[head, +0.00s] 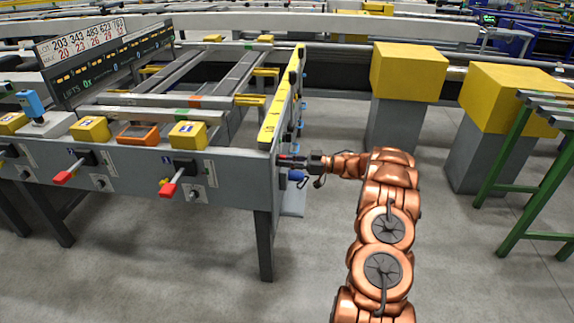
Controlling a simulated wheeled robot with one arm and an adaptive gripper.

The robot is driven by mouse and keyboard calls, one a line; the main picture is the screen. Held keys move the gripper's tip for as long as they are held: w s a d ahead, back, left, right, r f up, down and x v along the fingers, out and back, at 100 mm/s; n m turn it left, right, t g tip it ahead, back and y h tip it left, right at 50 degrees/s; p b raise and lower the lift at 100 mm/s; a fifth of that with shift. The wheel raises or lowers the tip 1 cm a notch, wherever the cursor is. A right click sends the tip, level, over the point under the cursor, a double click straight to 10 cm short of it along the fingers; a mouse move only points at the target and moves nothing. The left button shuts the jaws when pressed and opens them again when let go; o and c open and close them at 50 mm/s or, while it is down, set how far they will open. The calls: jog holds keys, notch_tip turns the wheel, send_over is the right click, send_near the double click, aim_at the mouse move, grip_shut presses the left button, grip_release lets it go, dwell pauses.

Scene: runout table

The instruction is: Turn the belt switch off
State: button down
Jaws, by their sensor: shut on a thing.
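My gripper (293,161) is at the right end of the grey runout table (236,181), just below the yellow edge strip. It is shut on a small dark part with a red tip at the table's end face. The fingers hide most of this part, and I cannot tell whether it is the belt switch. A blue part (296,175) sits just below the fingers. On the table's front, two red-handled levers stick out from dark boxes, a left one (63,177) and a right one (168,189). No label marks the belt switch legibly.
Yellow blocks on grey pedestals (394,125) stand behind and right of my arm. A green stand (509,160) is at the far right. A sign board (90,60) rises at the table's back left. The floor in front is clear.

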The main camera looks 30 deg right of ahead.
jog(key=shift+n+b, duration=3.35)
jog(key=shift+n, duration=0.85)
jog(key=c, duration=1.1)
grip_release()
jog(key=shift+c, duration=0.2)
jog(key=shift+d, duration=0.1)
jog(key=v, duration=1.2)
jog(key=shift+w+r, duration=0.1)
